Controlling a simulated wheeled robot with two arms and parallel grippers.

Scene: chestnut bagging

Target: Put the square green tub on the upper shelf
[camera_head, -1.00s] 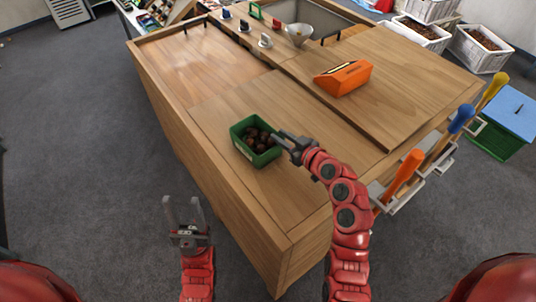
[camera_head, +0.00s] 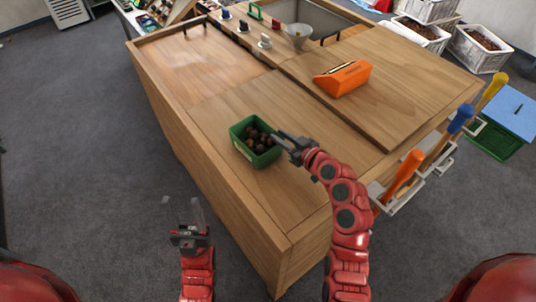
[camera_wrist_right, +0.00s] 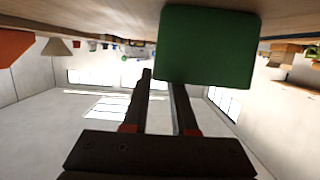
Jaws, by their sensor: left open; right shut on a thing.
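The square green tub (camera_head: 240,147) holds several brown chestnuts and stands at the near part of the wooden workbench. My right gripper (camera_head: 283,141) is at the tub's right side, shut on its rim. In the right wrist view the green tub wall (camera_wrist_right: 208,47) shows at the fingertips of my right gripper (camera_wrist_right: 162,85). My left gripper (camera_head: 186,213) is open and empty, low in front of the bench's left side. I cannot make out the upper shelf in these views.
The wooden bench top (camera_head: 215,95) has a raised board (camera_head: 405,85) on its right side. Tools with coloured handles (camera_head: 405,172) hang at the right edge. Crates (camera_head: 478,55) stand at the far right.

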